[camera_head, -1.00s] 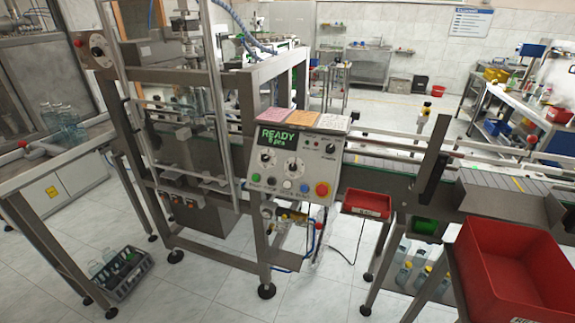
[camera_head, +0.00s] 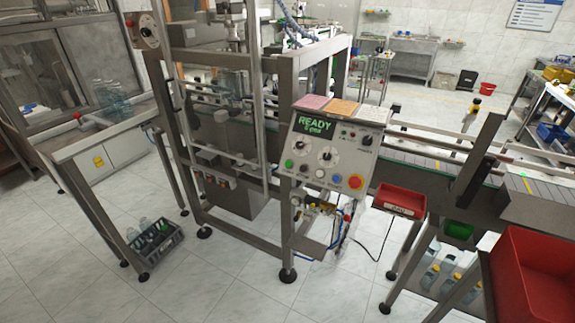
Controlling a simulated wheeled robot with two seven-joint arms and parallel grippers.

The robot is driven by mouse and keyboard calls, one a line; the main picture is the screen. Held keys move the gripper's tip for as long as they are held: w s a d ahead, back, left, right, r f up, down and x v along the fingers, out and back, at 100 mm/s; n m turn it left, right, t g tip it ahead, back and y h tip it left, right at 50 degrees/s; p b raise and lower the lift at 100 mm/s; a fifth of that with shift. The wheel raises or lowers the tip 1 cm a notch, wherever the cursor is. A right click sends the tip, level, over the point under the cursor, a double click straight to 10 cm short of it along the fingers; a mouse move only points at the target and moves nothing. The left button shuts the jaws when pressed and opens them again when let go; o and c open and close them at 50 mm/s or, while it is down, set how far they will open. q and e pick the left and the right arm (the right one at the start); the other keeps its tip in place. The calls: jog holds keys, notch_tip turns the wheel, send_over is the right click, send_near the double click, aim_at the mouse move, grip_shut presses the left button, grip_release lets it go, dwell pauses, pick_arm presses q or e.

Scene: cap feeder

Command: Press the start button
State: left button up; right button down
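The control panel (camera_head: 308,151) is a light grey sloped box on the capping machine, in the middle of the head view. Its display (camera_head: 317,124) shows green text that reads READY, with a smaller line below. A green button (camera_head: 289,164) sits at the lower left of the panel face. Small labels are too blurred to read, so I cannot confirm which is the start button. Neither of my grippers is in view.
A small red tray (camera_head: 400,198) hangs right of the panel, below the conveyor (camera_head: 420,160). A large red bin (camera_head: 535,275) stands at the lower right. A crate with bottles (camera_head: 155,243) is on the floor at left. Tiled floor in front is clear.

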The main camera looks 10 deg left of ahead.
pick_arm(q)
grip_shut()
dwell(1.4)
